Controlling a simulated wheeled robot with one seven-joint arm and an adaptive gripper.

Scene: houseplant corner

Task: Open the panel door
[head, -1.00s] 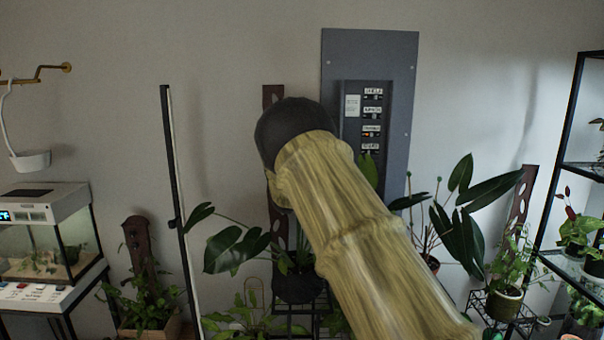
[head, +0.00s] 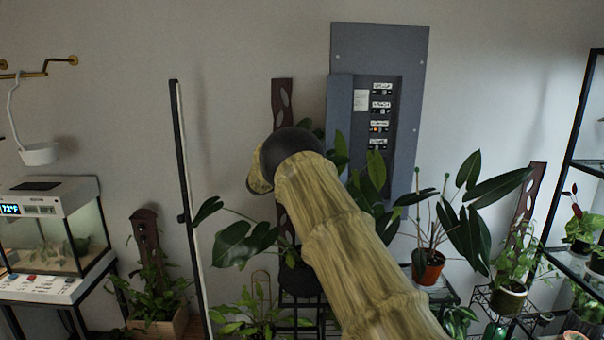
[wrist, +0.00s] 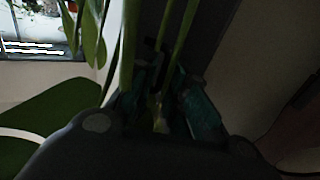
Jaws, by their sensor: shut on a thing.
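The grey electrical panel (head: 410,60) is on the wall in the head view. Its door (head: 339,105) stands open at the left of the opening, seen at a slant, and the breaker rows (head: 380,118) are uncovered. My arm hides the area below the door and my gripper in the head view. In the wrist view my gripper (wrist: 160,98) has its teal fingers close together on a dark, thin piece, which seems to be the door's edge. The grip is dim and partly covered by green stems (wrist: 130,45).
Leafy plants stand around and below the panel, one in an orange pot (head: 428,268). A black upright pole (head: 183,190) and a glass terrarium (head: 50,240) are at left. A black shelf (head: 575,150) is at right. Leaves crowd my gripper.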

